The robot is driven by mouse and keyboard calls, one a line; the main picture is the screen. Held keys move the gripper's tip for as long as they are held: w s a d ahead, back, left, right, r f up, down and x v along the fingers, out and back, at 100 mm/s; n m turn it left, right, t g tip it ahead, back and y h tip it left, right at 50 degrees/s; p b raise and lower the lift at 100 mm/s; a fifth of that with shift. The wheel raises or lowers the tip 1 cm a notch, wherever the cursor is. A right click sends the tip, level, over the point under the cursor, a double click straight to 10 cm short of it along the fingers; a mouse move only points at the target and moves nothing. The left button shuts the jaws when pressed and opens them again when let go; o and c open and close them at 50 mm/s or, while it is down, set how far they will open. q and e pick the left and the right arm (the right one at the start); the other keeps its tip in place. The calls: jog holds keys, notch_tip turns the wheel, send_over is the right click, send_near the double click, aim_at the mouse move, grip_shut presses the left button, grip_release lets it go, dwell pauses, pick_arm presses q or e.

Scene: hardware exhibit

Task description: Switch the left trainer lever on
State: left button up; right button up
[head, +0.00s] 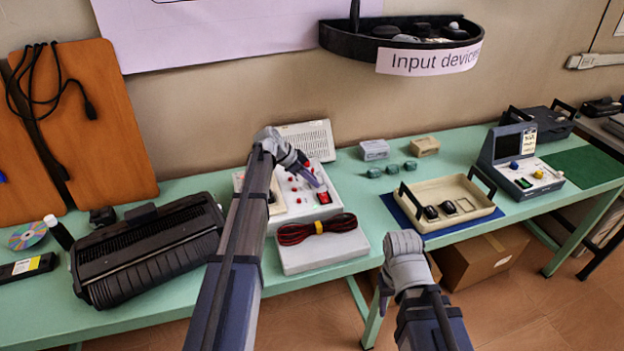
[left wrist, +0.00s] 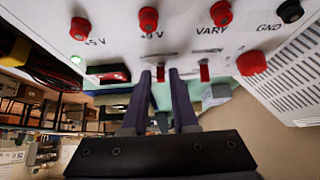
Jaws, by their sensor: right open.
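The trainer (head: 290,208) is a white sloped panel with red knobs and a lit red rocker, on the green bench in the head view. In the left wrist view its panel (left wrist: 180,38) shows labelled posts above two small red levers. My left gripper (head: 314,178) is over the panel. Its fingers in the left wrist view (left wrist: 160,76) are apart, with the left lever (left wrist: 160,74) showing between the tips. I cannot tell whether either finger touches it. The right lever (left wrist: 204,73) is just right of the fingers. My right gripper (head: 384,302) is open and empty, low before the bench.
A cable bundle (head: 312,230) lies on a white box in front of the trainer. A vented white unit (head: 308,136) stands behind it. A black printer-like machine (head: 145,255) is at left. A cream tray (head: 452,202) and a blue-grey console (head: 525,165) stand at right.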

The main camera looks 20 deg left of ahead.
pick_arm(q)
jog(key=shift+o, duration=1)
jog(key=shift+r, duration=0.1)
jog(key=p+v, duration=0.6)
jog(key=v, duration=0.1)
jog(key=shift+w+d, duration=0.1)
jog(key=shift+s+a+r, duration=0.2)
jog(key=shift+a+r, duration=0.1)
jog(key=shift+f, duration=0.1)
